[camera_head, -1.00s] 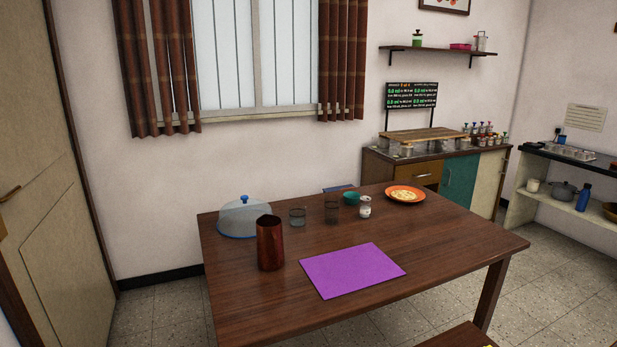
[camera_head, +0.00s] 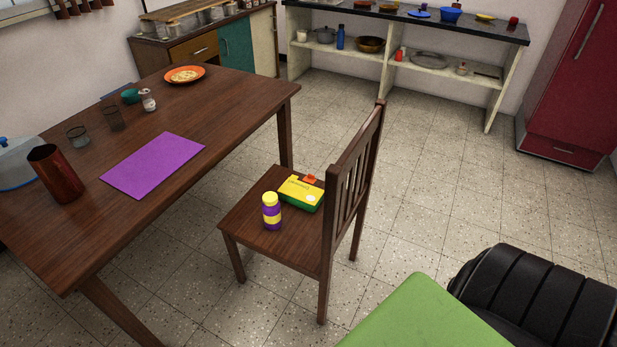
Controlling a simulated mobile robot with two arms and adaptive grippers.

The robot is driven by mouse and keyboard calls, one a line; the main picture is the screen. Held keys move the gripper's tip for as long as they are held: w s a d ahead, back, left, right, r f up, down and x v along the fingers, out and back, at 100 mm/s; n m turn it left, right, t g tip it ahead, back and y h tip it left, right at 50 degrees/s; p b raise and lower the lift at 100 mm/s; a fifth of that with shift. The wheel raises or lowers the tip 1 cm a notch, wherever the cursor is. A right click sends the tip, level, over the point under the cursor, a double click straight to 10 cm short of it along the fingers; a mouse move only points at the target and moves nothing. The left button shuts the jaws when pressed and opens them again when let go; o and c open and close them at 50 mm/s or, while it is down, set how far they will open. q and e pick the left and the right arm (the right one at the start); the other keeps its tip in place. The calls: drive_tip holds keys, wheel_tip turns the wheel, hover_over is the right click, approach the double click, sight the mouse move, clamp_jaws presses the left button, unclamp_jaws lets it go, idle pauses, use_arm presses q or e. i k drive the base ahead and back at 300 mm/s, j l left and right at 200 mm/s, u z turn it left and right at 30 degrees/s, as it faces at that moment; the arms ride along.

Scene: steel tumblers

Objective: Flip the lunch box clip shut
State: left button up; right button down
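The lunch box (camera_head: 301,194) is yellow and green and lies on the seat of a wooden chair. An orange-red clip (camera_head: 310,179) shows at its far edge and seems to stick up. From here I cannot tell its exact angle. Neither of my grippers is in view.
A purple and yellow bottle (camera_head: 271,211) stands beside the lunch box on the chair (camera_head: 247,220). The chair's back rises to the right. The table (camera_head: 215,105) holds a purple mat (camera_head: 152,164) and a red tumbler (camera_head: 55,172). Open floor lies behind the chair.

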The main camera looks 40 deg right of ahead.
sight(310, 179)
drive_tip(key=k+u, duration=0.2)
drive_tip(key=u, duration=0.25)
drive_tip(key=k+j+u, duration=0.1)
drive_tip(key=k+u, duration=0.15)
drive_tip(key=u, duration=0.25)
drive_tip(key=l+u, duration=0.2)
drive_tip(key=l, duration=0.2)
drive_tip(key=l+u, duration=0.2)
drive_tip(key=l, duration=0.2)
drive_tip(key=k+l+u, duration=0.2)
drive_tip(key=l, duration=0.2)
drive_tip(key=l+u, duration=0.2)
drive_tip(key=l, duration=0.2)
drive_tip(key=k+l, duration=0.15)
drive_tip(key=l, duration=0.4)
drive_tip(key=k+l, duration=0.2)
drive_tip(key=l, duration=0.35)
drive_tip(key=k+l, duration=0.15)
drive_tip(key=l, duration=0.35)
drive_tip(key=k+l, duration=0.2)
drive_tip(key=l, duration=0.35)
drive_tip(key=k+l, duration=0.15)
drive_tip(key=l, duration=0.4)
drive_tip(key=k+l, duration=0.15)
drive_tip(key=l, duration=0.4)
drive_tip(key=k+l, duration=0.2)
drive_tip(key=l, duration=0.3)
drive_tip(key=k+l, duration=0.15)
drive_tip(key=l, duration=0.4)
drive_tip(key=k, duration=0.15)
